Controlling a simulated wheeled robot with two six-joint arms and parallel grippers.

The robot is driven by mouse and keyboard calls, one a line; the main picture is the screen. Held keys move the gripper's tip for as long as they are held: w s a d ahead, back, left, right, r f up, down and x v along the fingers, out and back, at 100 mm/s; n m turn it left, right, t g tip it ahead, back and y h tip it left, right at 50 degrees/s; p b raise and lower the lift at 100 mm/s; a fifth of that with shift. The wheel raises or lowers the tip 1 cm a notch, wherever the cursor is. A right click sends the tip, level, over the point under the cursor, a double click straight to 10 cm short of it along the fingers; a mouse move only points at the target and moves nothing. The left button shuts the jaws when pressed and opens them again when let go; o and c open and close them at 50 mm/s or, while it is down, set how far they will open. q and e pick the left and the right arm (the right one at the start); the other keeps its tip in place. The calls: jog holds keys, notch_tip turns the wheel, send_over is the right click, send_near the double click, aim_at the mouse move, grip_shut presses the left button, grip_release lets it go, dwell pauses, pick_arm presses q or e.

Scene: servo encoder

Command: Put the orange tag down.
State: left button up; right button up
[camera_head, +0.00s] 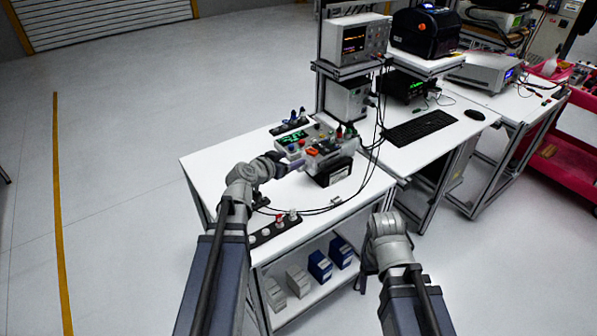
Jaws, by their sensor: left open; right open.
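A small orange piece (312,151), which looks like the orange tag, shows at the front of the grey device (322,158) on the white workbench. I cannot tell whether it lies on the device or hangs at its face. My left gripper (293,164) is open, close to the device's left front, just left of and below the orange piece. At this size I cannot tell whether its fingers touch anything. My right gripper (366,280) is open and low beside the bench's right front corner, away from the device; its fingers are mostly hidden by my wrist.
The white workbench (215,166) has free room at its left. A black strip with knobs (274,228) lies at the front edge, and cables cross the right side. Blue and grey boxes stand on the lower shelf (305,301). A keyboard (420,128) lies on the bench behind.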

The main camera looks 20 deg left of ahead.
pick_arm(q)
jog(key=s+d+f+m+g+h, duration=0.1)
jog(key=s+d+f+g, duration=0.3)
jog(key=d, duration=0.4)
jog(key=s+d+f+m+g, duration=0.1)
jog(key=s+d+f+g, duration=0.2)
jog(key=s+d+f, duration=0.35)
jog(key=s+d+f+g+y, duration=0.1)
jog(key=s+d+g+y, duration=0.1)
jog(key=s, duration=0.5)
jog(key=s+d+f+n+g+y, duration=0.1)
jog(key=s+d+f+g+y, duration=0.1)
jog(key=s+g+y, duration=0.2)
jog(key=shift+s+d+g, duration=0.15)
jog(key=shift+s+g, duration=0.15)
jog(key=shift+s, duration=1.45)
